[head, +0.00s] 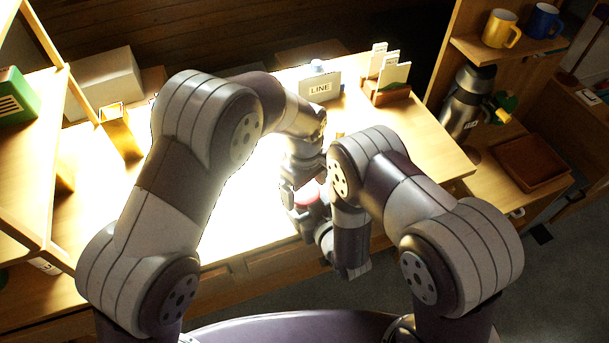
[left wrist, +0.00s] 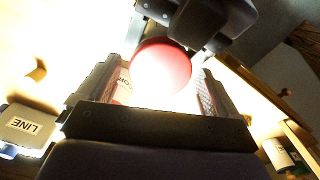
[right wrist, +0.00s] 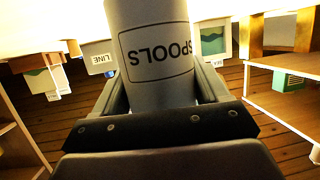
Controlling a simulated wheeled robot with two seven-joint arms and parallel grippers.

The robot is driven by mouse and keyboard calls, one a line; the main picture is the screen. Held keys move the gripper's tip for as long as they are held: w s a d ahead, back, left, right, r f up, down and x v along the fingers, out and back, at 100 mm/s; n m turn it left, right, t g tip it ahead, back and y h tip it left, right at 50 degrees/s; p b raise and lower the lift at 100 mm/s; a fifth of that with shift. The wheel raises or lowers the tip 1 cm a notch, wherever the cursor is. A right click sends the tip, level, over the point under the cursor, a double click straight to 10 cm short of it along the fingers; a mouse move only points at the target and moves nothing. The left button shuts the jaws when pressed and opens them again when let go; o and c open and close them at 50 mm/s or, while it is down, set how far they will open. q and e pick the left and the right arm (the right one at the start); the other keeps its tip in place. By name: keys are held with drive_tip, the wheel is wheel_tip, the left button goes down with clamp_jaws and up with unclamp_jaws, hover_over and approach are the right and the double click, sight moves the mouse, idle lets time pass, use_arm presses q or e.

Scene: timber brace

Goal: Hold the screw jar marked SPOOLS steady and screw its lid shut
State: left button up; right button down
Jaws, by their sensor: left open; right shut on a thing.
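The SPOOLS jar (right wrist: 157,88) is a grey cylinder with a framed label, seen close in the right wrist view. My right gripper (right wrist: 162,78) is shut on it, one finger on each side. The red lid (left wrist: 163,72) shows as a round disc in the left wrist view and as a small red patch in the head view (head: 307,196). My left gripper (left wrist: 158,82) is open, its fingers on either side of the lid with gaps visible. Part of the jar's label shows beside the lid. I cannot tell how far the lid is screwed on; my arms hide most of the jar in the head view.
The LINE container (head: 320,88) and a holder with cards (head: 388,82) stand at the back of the bright table. A brassy open box (head: 121,133) stands at the left. A flask (head: 467,101) and a brown tray (head: 530,162) are at the right.

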use_arm(q)
drive_tip(key=shift+f, duration=0.3)
drive_tip(key=c, duration=1.1)
drive_tip(key=m, duration=0.9)
drive_tip(key=shift+m, duration=0.4)
drive_tip(key=o, duration=1.2)
drive_tip(key=shift+r, duration=0.1)
